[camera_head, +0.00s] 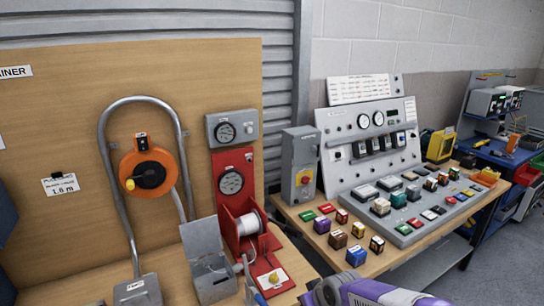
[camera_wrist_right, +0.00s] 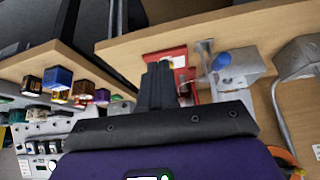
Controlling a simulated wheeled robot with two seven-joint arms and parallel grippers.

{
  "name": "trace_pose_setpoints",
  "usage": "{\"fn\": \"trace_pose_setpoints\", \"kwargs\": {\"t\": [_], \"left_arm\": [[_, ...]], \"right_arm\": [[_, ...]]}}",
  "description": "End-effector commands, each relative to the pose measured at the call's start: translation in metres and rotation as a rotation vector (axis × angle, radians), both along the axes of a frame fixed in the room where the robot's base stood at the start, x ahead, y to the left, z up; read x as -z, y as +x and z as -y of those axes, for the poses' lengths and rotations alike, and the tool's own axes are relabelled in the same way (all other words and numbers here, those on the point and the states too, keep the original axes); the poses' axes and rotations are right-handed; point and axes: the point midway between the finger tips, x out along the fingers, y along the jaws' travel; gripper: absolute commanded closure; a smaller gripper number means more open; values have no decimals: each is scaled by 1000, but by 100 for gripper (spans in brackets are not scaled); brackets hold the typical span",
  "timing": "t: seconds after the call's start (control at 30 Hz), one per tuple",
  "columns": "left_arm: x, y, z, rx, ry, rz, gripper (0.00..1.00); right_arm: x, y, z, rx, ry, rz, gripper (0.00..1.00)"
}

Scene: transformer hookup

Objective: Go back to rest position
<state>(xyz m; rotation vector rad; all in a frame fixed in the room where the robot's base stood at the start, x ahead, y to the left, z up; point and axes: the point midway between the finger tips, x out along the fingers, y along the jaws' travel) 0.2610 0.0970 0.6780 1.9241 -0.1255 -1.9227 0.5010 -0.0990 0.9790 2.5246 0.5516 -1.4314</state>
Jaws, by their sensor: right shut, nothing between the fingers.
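My right gripper (camera_wrist_right: 157,68) shows in the right wrist view as two dark fingers pressed together, shut with nothing between them. Beyond the fingertips is the red stand (camera_wrist_right: 178,58) on the wooden bench. In the head view a purple and grey part of my right arm (camera_head: 375,292) enters at the bottom edge, in front of the right table; its fingers cannot be made out there. My left gripper is not in view.
A red stand with a wire spool (camera_head: 248,224) and a grey open box (camera_head: 208,262) stand on the left bench. The right table holds a sloped grey control panel (camera_head: 345,170) and several coloured blocks, with a blue block (camera_head: 356,256) near its front edge. Floor (camera_head: 490,270) shows at right.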

Motion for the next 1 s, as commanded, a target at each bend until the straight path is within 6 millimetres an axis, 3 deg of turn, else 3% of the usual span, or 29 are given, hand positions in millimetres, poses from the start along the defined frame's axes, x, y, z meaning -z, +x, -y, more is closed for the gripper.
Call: {"fn": "trace_pose_setpoints", "kwargs": {"t": [0.03,0.27,0.4,0.53,0.6,0.73,0.83,1.0], "left_arm": [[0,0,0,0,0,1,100],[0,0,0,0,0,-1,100],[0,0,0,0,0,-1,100],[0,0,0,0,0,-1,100],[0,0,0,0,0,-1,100],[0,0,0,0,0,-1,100],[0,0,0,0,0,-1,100],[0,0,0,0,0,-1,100]], "right_arm": [[21,-5,1,12,9,-34,100],[118,-40,2,98,79,-182,100],[199,-93,5,212,148,-330,100],[258,-158,4,345,214,-466,100],[278,-188,3,410,241,-525,100],[297,-227,-1,495,269,-594,100],[301,-239,-2,522,279,-613,100],[302,-241,-2,528,280,-615,100]]}}
